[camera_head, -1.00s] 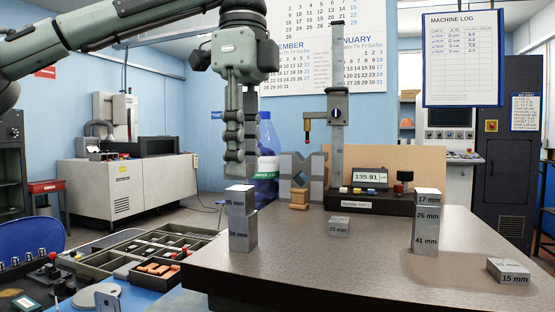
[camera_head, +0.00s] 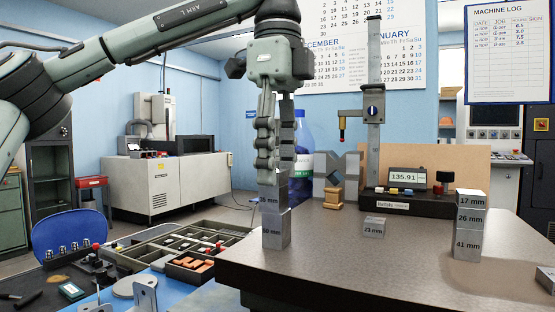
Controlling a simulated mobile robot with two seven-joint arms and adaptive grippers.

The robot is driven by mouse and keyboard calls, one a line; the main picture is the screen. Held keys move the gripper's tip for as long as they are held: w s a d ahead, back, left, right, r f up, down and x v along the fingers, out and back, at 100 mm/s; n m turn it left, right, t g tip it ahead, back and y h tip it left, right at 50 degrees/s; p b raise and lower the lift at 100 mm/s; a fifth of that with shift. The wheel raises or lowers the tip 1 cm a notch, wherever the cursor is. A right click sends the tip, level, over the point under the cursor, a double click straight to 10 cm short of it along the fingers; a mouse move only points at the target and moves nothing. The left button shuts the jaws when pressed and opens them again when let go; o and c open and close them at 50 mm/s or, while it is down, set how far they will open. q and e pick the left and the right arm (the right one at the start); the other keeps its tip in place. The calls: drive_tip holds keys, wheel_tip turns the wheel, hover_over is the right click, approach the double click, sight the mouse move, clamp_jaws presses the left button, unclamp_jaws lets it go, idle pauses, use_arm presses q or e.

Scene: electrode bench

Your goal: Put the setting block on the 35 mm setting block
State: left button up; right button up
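A grey block marked 35 mm (camera_head: 267,199) stands on a taller grey block (camera_head: 274,232) near the bench's left edge. My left gripper (camera_head: 277,172) points straight down over this stack, with its fingertips at or just above the top of the 35 mm block. The fingers are seen nearly edge-on and overlap in the view, so I cannot tell how far apart they are or whether anything is between them. The fingertips hide the top of the 35 mm block. A small 23 mm block (camera_head: 374,228) lies alone farther right. My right gripper is not in view.
A stack of blocks marked 17 mm (camera_head: 470,199), 26 mm (camera_head: 470,217) and 41 mm (camera_head: 468,240) stands at the right. Another block (camera_head: 546,278) is cut off at the right edge. A height gauge (camera_head: 375,130) and a blue bottle (camera_head: 303,165) stand behind. The bench's middle front is clear.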

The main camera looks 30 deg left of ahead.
sight(278, 171)
use_arm(q)
drive_tip(key=shift+r, duration=0.55)
wheel_tip(278, 171, up, 5)
drive_tip(key=shift+r, duration=0.85)
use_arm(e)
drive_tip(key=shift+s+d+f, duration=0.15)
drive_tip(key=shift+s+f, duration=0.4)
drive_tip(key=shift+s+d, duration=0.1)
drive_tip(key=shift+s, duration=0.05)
